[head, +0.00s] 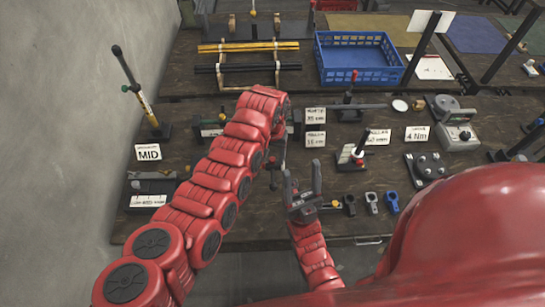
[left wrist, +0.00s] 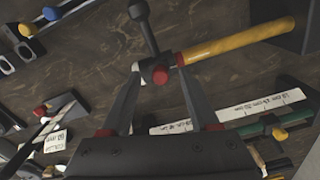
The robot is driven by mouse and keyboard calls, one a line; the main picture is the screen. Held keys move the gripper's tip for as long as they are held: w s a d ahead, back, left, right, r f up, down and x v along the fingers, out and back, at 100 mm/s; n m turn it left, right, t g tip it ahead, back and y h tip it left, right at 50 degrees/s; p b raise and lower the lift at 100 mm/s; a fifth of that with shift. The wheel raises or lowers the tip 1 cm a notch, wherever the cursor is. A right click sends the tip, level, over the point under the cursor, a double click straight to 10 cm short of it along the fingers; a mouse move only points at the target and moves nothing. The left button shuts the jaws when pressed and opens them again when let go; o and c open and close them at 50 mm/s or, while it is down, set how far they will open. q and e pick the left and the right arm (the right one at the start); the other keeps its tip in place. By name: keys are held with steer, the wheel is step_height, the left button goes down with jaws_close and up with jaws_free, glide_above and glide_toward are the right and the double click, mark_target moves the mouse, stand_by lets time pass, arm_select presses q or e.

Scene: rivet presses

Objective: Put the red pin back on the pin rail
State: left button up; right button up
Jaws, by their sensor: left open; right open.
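I cannot single out the red pin or the pin rail with certainty. In the left wrist view, a hammer-like tool (left wrist: 215,42) with a yellow handle, a dark shaft and a red round end lies just past my left gripper (left wrist: 160,92). That gripper's two fingers are spread, with the red end showing between their tips; I cannot tell whether they touch it. In the head view my left gripper is mostly hidden by its own arm. My right gripper (head: 303,178) is open and empty over the front of the bench, its fingers pointing up in the picture.
A red-knobbed device (head: 354,155) stands right of my right gripper, near small grey and blue blocks (head: 392,203) at the front edge. A blue crate (head: 358,62) and a rack with yellow and black rods (head: 250,47) are behind. A tall post (head: 133,80) stands left.

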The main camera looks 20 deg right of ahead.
arm_select(q)
steer(key=shift+f, duration=0.25)
jaws_close()
steer(key=shift+r, duration=0.15)
stand_by(0.4)
